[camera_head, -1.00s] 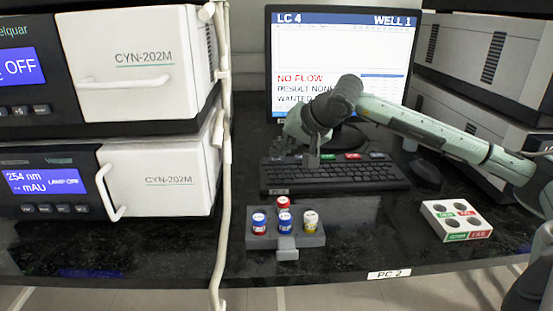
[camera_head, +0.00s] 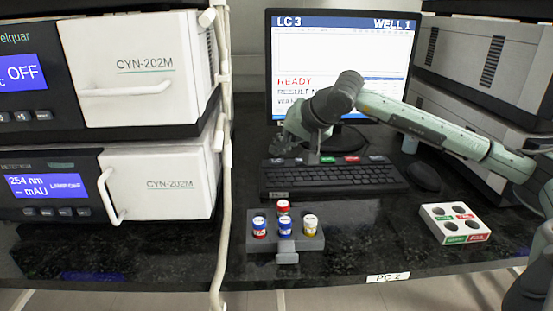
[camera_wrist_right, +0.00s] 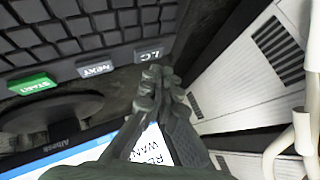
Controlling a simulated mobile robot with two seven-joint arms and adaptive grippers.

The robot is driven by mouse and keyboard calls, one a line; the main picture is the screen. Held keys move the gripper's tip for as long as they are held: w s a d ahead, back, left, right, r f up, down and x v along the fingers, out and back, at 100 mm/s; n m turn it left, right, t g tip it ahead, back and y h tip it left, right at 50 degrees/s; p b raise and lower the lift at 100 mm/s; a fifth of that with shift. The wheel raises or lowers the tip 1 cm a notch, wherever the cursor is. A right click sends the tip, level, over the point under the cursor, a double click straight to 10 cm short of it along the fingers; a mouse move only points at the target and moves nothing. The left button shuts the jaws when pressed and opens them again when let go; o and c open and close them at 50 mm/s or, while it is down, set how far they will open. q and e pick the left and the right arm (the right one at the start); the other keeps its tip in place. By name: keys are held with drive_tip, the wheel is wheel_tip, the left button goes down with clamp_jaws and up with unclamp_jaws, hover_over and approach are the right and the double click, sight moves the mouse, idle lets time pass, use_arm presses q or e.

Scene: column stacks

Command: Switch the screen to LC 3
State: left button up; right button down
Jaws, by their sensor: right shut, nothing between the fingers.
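The screen (camera_head: 342,55) stands at the back of the bench. Its header reads LC 3 at left and WELL 1 at right, with READY in red below. The keyboard (camera_head: 335,180) lies in front of it. A row of labelled keys runs along its back edge. In the right wrist view I read the grey LC key (camera_wrist_right: 150,52), the grey NEXT key (camera_wrist_right: 96,69) and the green START key (camera_wrist_right: 33,85). My right gripper (camera_wrist_right: 157,76) is shut and empty, its fingertips close by the LC key and apparently clear of it. My left gripper is not in view.
A grey rack (camera_head: 286,240) with several capped vials stands in front of the keyboard. A white holder (camera_head: 455,223) with round holes is at right, near a dark mouse (camera_head: 424,176). Stacked instruments (camera_head: 160,180) fill the left; a pale tube (camera_head: 226,150) runs beside them.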

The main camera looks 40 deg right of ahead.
sight(279, 162)
drive_tip(key=shift+r+p, duration=1.75)
drive_tip(key=shift+r, duration=0.75)
